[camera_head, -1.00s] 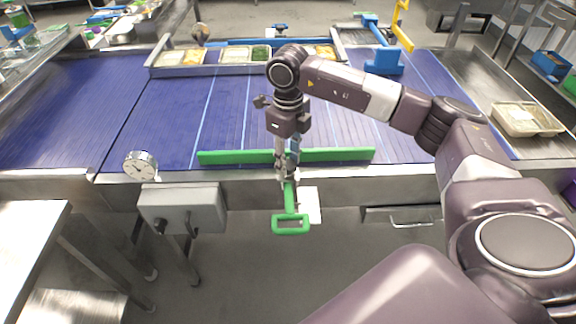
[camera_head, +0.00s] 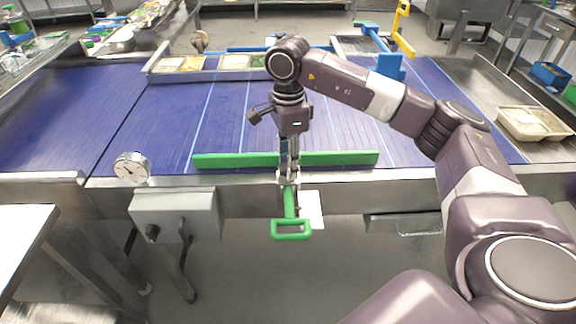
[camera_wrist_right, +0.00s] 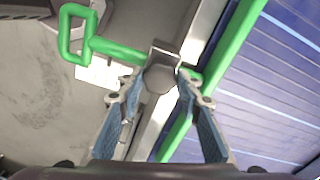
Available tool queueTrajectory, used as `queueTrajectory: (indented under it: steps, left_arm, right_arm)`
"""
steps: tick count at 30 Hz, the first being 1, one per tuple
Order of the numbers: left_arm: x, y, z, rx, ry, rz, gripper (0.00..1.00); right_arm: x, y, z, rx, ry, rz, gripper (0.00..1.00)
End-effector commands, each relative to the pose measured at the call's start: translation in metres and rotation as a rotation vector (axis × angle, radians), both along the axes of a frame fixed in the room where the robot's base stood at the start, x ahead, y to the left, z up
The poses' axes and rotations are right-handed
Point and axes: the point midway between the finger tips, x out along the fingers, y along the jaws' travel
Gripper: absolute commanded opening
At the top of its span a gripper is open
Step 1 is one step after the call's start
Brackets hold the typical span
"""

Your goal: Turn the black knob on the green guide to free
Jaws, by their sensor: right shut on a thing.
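The green guide (camera_head: 340,158) lies as a long bar across the near edge of the blue belt. Its green handle (camera_head: 291,230) sticks out over the front edge and also shows in the right wrist view (camera_wrist_right: 120,50). My right gripper (camera_head: 288,180) points down over the joint between bar and handle. In the right wrist view, its fingertips (camera_wrist_right: 160,82) are closed around the dark knob (camera_wrist_right: 161,72), one finger on each side. The gripper mostly hides the knob in the head view. My left gripper is not in view.
A white card (camera_head: 311,209) is behind the handle. Food trays (camera_head: 178,64) stand at the far side. A blue guide (camera_head: 389,66) is at the back right.

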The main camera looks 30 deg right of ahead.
Motion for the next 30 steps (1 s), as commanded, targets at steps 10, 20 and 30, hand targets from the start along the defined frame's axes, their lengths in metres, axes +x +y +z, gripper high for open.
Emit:
queueTrajectory:
  steps: [10, 20, 30]
  left_arm:
    - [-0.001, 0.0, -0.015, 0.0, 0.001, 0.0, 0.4]
    - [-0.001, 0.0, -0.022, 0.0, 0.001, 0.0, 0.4]
    - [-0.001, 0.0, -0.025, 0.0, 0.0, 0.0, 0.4]
  right_arm:
    - [0.002, -0.002, 0.001, -0.002, -0.008, 0.321, 0.08]
    - [0.003, -0.001, 0.002, -0.002, -0.009, 0.571, 0.08]
    - [0.003, -0.002, 0.003, -0.003, -0.008, 0.699, 0.08]
